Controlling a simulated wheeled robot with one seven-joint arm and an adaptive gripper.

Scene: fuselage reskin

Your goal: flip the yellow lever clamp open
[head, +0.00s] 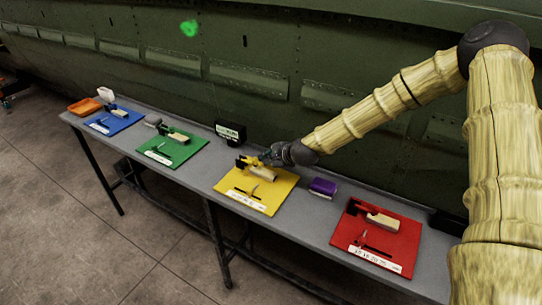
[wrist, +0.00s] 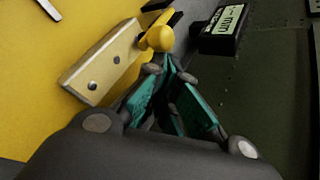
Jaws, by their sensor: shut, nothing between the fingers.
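The yellow lever clamp (head: 250,161) is mounted at the back of the yellow board (head: 232,190), with a pale block (head: 263,173) beside it. In the wrist view the clamp's rounded yellow knob (wrist: 160,38) sits just beyond my fingertips, above the end of the block (wrist: 103,65). My gripper (head: 268,156) reaches in from the right at the clamp. Its teal fingers (wrist: 170,72) are shut with nothing between them, and the tips are at or very near the knob. I cannot tell whether they touch it. The clamp's base is partly hidden.
A black box with a display (head: 230,132) stands behind the yellow board. A purple box (head: 323,188) lies to the right, before the red board (head: 370,255). Green (head: 165,153) and blue (head: 112,124) boards are left. The green fuselage wall (head: 240,60) rises behind the grey table.

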